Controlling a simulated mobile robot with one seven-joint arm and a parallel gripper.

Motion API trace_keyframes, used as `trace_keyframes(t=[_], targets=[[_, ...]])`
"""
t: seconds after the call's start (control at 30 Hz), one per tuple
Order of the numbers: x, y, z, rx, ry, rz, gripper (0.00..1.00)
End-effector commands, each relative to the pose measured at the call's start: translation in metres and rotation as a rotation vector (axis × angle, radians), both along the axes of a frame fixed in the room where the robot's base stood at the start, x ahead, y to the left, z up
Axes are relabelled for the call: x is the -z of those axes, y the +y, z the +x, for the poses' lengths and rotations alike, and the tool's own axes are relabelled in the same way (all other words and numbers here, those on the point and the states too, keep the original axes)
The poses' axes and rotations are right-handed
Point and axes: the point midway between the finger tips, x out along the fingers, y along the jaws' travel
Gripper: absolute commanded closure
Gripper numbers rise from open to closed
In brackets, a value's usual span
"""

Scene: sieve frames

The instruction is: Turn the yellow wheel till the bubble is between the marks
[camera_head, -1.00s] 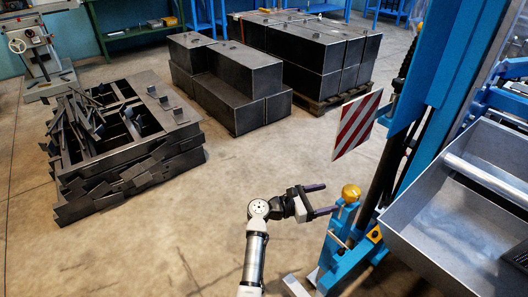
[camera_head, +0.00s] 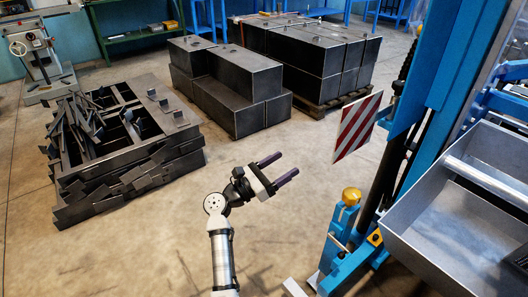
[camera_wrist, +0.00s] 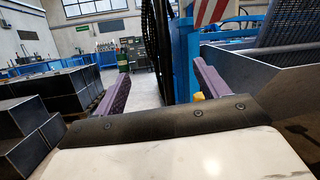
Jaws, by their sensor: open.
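The yellow wheel (camera_head: 351,195) is a small rounded knob on top of a blue post, right of centre in the head view. In the wrist view a small bit of yellow (camera_wrist: 198,97) shows low beside the right finger; it may be the same wheel. My gripper (camera_head: 283,166) is open and empty, up and to the left of the wheel and apart from it. Its two purple fingers point up and right in the head view. The bubble and its marks cannot be made out in either view.
A blue machine column (camera_head: 440,90) with a red-and-white striped plate (camera_head: 356,127) and a grey metal trough (camera_head: 400,222) stand at the right. Stacked dark steel blocks (camera_head: 240,85) and a frame pile (camera_head: 130,150) stand behind and left. Floor around my arm is clear.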

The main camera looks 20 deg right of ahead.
Motion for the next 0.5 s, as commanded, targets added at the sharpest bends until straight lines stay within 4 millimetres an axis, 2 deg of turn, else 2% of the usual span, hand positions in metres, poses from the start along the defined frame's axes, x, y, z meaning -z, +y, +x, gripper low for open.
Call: trace_keyframes(t=[0.2, 0.5], targets=[[-0.031, 0.026, 0.007, -0.043, 0.008, -0.081, 0.27], [-0.052, 0.045, 0.01, -0.069, 0.016, -0.14, 0.27]])
